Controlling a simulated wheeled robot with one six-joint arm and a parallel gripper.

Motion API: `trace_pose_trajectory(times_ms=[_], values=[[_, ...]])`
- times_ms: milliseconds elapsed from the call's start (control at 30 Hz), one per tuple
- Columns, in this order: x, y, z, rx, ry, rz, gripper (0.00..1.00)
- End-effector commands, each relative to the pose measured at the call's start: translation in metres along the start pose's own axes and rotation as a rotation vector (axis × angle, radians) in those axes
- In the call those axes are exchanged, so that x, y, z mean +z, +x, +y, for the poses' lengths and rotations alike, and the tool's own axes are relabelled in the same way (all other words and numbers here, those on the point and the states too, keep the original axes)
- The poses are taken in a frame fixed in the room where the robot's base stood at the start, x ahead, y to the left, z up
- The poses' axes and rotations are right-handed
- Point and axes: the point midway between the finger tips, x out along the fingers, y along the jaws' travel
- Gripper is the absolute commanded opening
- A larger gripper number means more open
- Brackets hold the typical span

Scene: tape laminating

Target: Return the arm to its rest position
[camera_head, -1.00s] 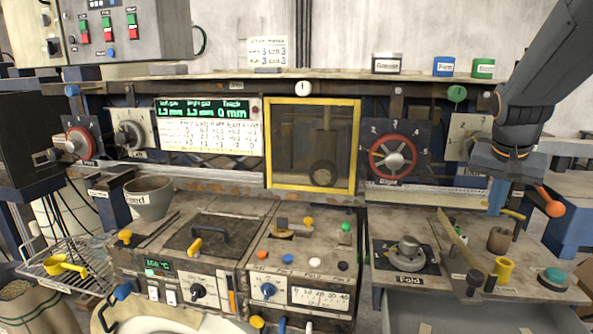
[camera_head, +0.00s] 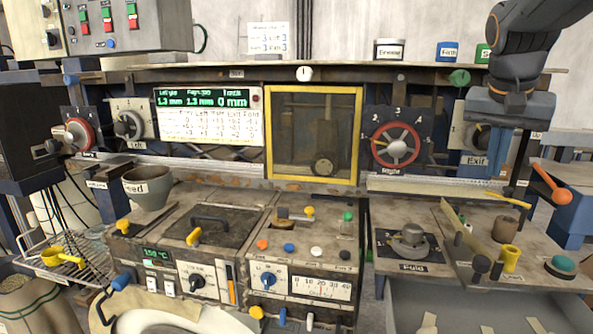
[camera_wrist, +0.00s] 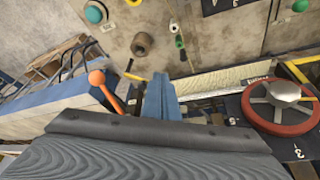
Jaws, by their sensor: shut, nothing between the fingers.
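My gripper (camera_head: 511,108) is at the upper right in the head view, above the bench and in front of the Exit dial panel (camera_head: 476,140). It is shut and empty. In the wrist view its broad dark body (camera_wrist: 160,140) fills the bottom, and it touches none of the bench controls. The orange-tipped lever (camera_head: 552,184) is right of and below my gripper; it also shows in the wrist view (camera_wrist: 97,78).
The red handwheel (camera_head: 396,145) is left of my gripper. Labelled jars (camera_head: 389,50) stand on the shelf (camera_head: 340,76). The air above the right bench is open.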

Motion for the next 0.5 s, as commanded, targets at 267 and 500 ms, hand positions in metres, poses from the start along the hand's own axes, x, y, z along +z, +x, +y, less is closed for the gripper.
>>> trace_pose_trajectory(times_ms=[267, 500], values=[[0.001, 0.031, 0.004, 0.002, 0.0, -0.006, 0.0], [0.002, 0.074, 0.008, 0.003, -0.001, -0.006, 0.0]])
